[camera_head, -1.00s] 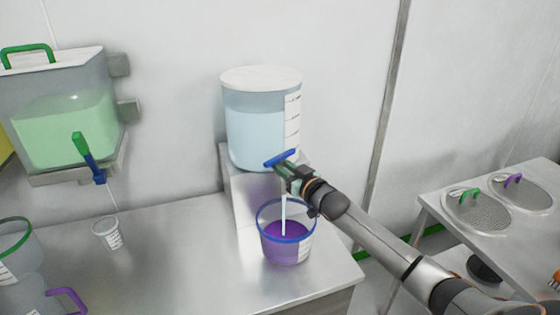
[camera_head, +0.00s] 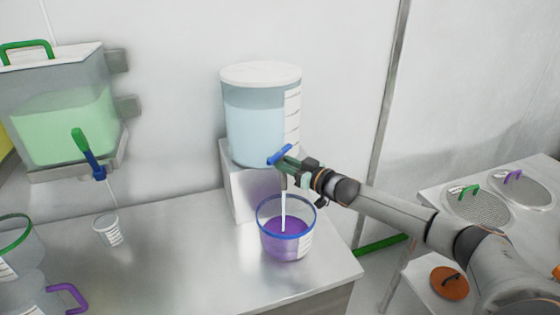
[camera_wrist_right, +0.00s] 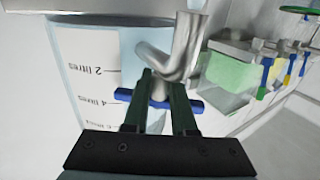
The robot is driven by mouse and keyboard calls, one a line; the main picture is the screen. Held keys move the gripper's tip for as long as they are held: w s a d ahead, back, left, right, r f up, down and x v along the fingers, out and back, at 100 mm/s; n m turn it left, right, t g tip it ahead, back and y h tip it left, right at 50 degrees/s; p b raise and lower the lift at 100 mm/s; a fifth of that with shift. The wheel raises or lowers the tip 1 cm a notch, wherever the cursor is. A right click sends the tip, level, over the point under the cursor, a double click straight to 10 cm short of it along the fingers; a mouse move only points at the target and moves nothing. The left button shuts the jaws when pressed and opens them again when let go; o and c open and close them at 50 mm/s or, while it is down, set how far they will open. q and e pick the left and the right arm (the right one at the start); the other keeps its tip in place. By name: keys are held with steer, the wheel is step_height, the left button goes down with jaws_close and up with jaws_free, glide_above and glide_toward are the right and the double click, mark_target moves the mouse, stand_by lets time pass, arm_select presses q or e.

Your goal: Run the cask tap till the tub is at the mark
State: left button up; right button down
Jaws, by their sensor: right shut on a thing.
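The cask (camera_head: 255,125) is a clear cylinder with a white lid and pale blue liquid, on a metal stand. Its tap has a blue handle (camera_head: 281,153), also in the right wrist view (camera_wrist_right: 128,95), beside a bent metal spout (camera_wrist_right: 182,50). My right gripper (camera_head: 290,162) is shut on the handle, its green fingers (camera_wrist_right: 161,82) on either side of it. A thin pale stream (camera_head: 283,208) runs down into the tub (camera_head: 287,246), which has a blue rim and holds purple liquid. The tub's scale is too small to read. My left gripper is out of view.
A tank of green liquid (camera_head: 65,125) with its own tap hangs at left over a small cup (camera_head: 108,230). Clear vessels, one with a purple handle (camera_head: 70,297), stand at front left. The bench's middle (camera_head: 185,265) is bare. Round mesh lids (camera_head: 480,207) lie at right.

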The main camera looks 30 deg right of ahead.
steer(key=shift+r, duration=0.1)
steer(key=c, duration=0.7)
jaws_free()
steer(key=shift+c, duration=0.2)
steer(key=v, duration=1.2)
steer(key=shift+s+b, duration=0.2)
steer(key=shift+b, duration=0.2)
steer(key=shift+d, duration=0.1)
